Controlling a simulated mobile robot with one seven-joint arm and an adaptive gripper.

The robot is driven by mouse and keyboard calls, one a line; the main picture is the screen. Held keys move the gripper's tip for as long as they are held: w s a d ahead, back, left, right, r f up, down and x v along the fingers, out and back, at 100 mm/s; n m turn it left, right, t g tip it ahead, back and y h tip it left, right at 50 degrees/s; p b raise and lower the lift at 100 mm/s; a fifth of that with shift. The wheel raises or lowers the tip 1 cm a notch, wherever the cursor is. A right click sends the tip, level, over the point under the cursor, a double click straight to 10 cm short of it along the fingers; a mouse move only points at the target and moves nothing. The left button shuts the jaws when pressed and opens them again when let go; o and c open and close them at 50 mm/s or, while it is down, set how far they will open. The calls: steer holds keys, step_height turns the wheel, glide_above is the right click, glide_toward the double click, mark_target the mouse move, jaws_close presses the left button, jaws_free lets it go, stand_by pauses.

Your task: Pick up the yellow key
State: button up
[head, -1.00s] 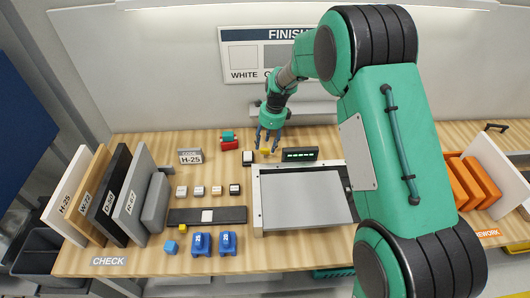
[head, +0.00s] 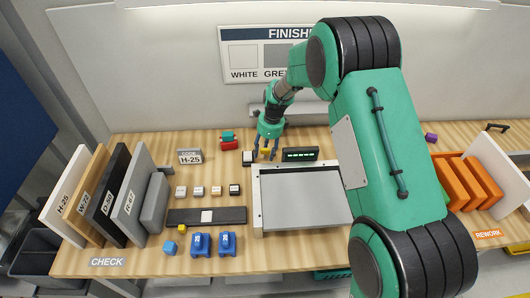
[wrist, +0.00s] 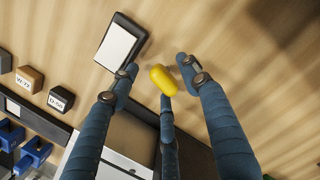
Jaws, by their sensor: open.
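The yellow key (head: 265,152) is a small rounded yellow piece on the wooden bench, behind the grey tray and left of the green-lit display. In the wrist view the yellow key (wrist: 163,79) lies between the spread fingertips of my gripper (wrist: 157,70). My gripper (head: 268,150) is open, pointing down at the key, with nothing held. In the head view the fingers partly cover the key. I cannot tell whether any finger touches it.
The display (head: 300,154) stands close to the right of my gripper. A black block with a white face (wrist: 117,43) lies left of the key. The grey tray (head: 300,198) is in front. A red and teal piece (head: 228,141) is further left. A small yellow cube (head: 182,229) lies near the front.

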mark_target(265, 150)
jaws_close()
steer(key=shift+r+p, duration=0.65)
steer(key=shift+r, duration=4.35)
